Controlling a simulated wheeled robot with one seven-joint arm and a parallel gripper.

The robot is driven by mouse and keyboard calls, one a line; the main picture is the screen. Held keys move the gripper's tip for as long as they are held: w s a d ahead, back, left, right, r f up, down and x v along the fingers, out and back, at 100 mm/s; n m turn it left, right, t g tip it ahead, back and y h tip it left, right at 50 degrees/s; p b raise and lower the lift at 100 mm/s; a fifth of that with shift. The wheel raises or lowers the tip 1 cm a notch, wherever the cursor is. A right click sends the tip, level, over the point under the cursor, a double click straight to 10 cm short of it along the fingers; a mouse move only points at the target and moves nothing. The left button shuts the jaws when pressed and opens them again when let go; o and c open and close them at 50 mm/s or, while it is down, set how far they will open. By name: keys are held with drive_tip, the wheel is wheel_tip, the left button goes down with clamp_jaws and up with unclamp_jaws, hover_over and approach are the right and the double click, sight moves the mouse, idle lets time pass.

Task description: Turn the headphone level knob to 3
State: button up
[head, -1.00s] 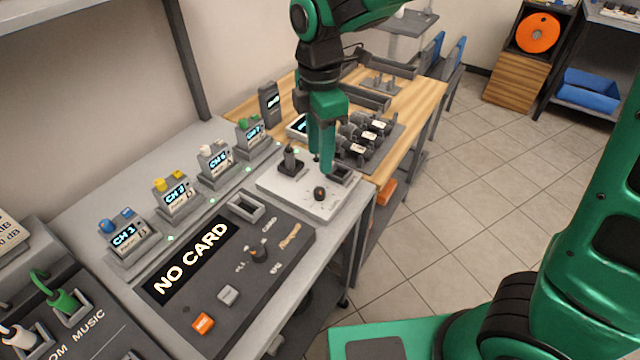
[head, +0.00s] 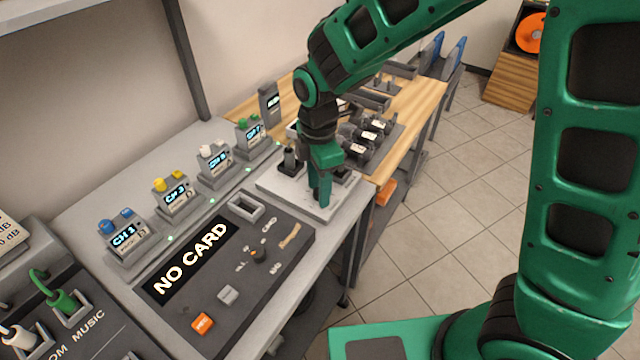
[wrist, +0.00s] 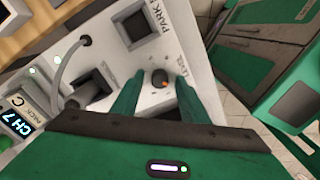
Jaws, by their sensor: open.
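The headphone level knob (wrist: 160,79) is a small dark round knob with an orange mark. In the wrist view it sits on the white panel (wrist: 205,85) beside the printed word LEVEL, between and just beyond my two green fingertips. My gripper (wrist: 155,85) is open, with one finger on each side of the knob's place in the picture; I cannot tell whether either touches it. In the head view my gripper (head: 319,200) points down over the white panel and hides the knob. The scale numbers around the knob are too small to read.
A dark post (head: 291,160) stands on the panel's back left. The PARK socket (wrist: 137,30) and a grey cable (wrist: 68,65) are near the knob. Channel boxes and the NO CARD console (head: 190,257) lie left. A dark rack (head: 372,140) stands behind.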

drive_tip(key=shift+c, duration=0.6)
clamp_jaws()
drive_tip(key=shift+d, duration=0.15)
